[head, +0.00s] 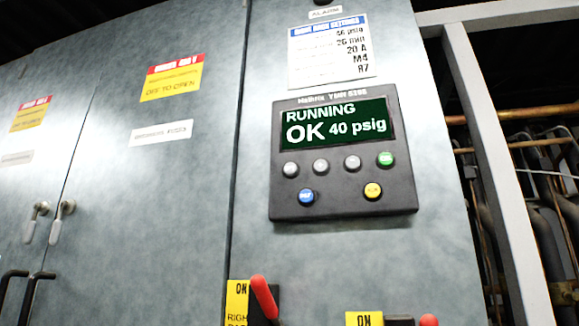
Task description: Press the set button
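A dark control panel (341,205) is mounted on the grey cabinet door. Its lit screen (338,124) reads "RUNNING OK 40 psig". Below the screen is a row of three grey buttons, the left one (290,169), the middle one (321,166) and the right one (353,162), with a green button (386,159) at the right end. Under them are a blue button (306,196) and a yellow button (373,191). The small button labels are too blurred to tell which one reads "set". My gripper is not in view.
A settings sheet (333,52) is above the panel. Below it, a red-handled lever (264,297) sticks out by a yellow ON plate (238,300), and another red tip (429,320) is at the bottom edge. A metal frame post (490,170) and pipes are at right.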

